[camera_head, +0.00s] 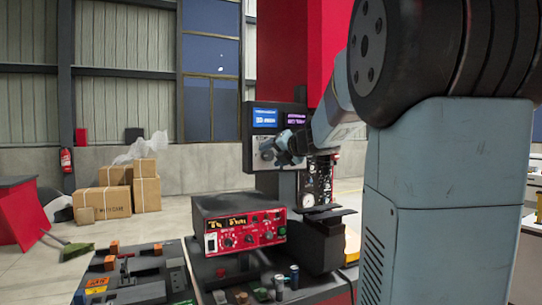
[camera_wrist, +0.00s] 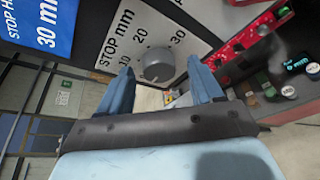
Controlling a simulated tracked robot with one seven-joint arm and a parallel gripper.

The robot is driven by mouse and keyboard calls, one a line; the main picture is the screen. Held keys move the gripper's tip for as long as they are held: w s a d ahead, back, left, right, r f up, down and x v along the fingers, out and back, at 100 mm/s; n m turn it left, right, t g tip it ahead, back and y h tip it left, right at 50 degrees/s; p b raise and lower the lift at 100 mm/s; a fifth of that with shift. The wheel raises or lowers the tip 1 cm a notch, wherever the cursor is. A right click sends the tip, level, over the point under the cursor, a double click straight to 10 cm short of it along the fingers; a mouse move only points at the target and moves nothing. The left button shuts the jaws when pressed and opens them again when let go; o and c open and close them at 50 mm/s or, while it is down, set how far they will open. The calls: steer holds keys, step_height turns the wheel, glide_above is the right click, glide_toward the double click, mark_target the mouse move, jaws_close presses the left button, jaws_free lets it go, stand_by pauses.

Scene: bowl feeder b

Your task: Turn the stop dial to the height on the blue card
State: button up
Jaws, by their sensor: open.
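The blue card (camera_wrist: 45,22) shows at the upper left of the wrist view and reads 30 mm. It also shows in the head view (camera_head: 265,117), on the upper part of a dark panel. Beside it a light plate (camera_wrist: 150,22) is marked STOP mm, with 10, 20 and 30 around a grey round stop dial (camera_wrist: 157,66). Where the dial's pointer stands I cannot tell. My gripper (camera_wrist: 160,64) is open, its two blue fingers on either side of the dial. Whether they touch it is unclear. In the head view my gripper (camera_head: 289,150) hides the dial.
A purple display (camera_head: 296,118) is right of the blue card. Below is a red-fronted control box (camera_head: 245,234) with knobs. Several small round parts (camera_head: 280,283) stand on the bench in front. A pressure gauge (camera_head: 308,201) is under my gripper. Boxes (camera_head: 146,193) lie on the floor behind.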

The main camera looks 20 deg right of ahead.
steer(key=shift+w, duration=0.1)
steer(key=shift+f, duration=0.1)
steer(key=c, duration=1)
steer(key=shift+c, duration=0.2)
